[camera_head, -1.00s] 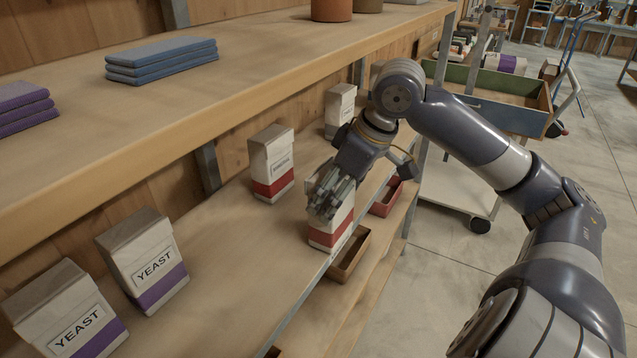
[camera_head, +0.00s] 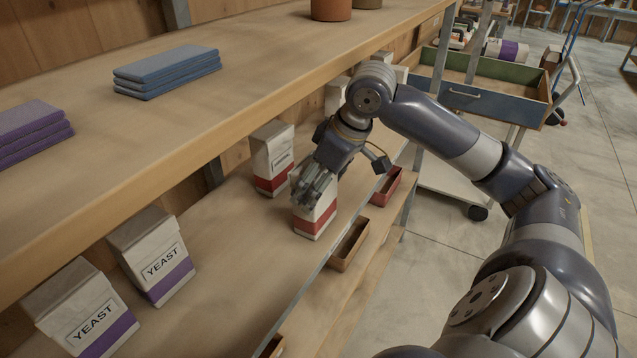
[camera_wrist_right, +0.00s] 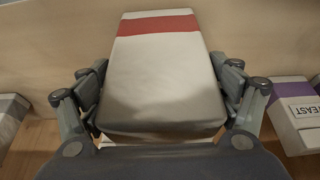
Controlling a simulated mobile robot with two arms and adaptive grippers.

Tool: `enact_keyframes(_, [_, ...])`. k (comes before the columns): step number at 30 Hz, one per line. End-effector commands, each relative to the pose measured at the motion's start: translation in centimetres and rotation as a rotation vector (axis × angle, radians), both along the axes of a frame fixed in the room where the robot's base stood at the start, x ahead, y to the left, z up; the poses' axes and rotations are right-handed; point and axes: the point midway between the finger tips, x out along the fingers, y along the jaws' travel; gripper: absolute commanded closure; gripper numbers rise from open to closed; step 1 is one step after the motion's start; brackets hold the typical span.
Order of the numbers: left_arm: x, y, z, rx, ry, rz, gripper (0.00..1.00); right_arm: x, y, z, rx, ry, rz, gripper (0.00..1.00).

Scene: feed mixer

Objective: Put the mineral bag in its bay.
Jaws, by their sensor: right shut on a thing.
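A white paper bag with a red band (camera_head: 317,217) is held in my right gripper (camera_head: 312,185) over the lower shelf, close to its front edge. In the right wrist view the bag (camera_wrist_right: 165,75) fills the space between the fingers (camera_wrist_right: 163,100), which press on both sides. Its label is not visible, and I cannot tell whether its base touches the shelf. A similar red-banded bag (camera_head: 271,157) stands just behind it to the left; its label is too small to read. My left gripper is not in view.
Two purple-banded yeast bags (camera_head: 152,255) (camera_head: 80,306) stand at the left of the lower shelf (camera_head: 225,262). Another white bag (camera_head: 336,95) stands farther back. Brown (camera_head: 350,245) and red (camera_head: 387,186) trays sit along the front edge. The upper shelf (camera_head: 270,70) overhangs the bags.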

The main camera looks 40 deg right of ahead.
Motion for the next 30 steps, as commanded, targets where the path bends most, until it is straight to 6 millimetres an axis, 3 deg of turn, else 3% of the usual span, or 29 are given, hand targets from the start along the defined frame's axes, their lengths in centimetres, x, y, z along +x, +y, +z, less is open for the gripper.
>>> enact_keyframes(2, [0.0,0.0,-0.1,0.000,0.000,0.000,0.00,0.1,0.0,0.0,0.000,-0.004,0.000,0.65])
enact_keyframes(3, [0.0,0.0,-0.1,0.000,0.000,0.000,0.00,0.0,0.0,-0.1,0.000,0.000,0.000,0.12])
enact_keyframes(5, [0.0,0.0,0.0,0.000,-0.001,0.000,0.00,0.0,0.0,-0.1,0.000,0.000,0.000,0.00])
enact_keyframes(20, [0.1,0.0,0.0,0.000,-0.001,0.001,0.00,-0.1,-0.1,0.4,0.000,-0.002,0.000,0.00])
enact_keyframes(30, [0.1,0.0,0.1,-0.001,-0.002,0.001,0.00,-2.0,-0.6,5.5,-0.002,-0.004,-0.001,0.00])
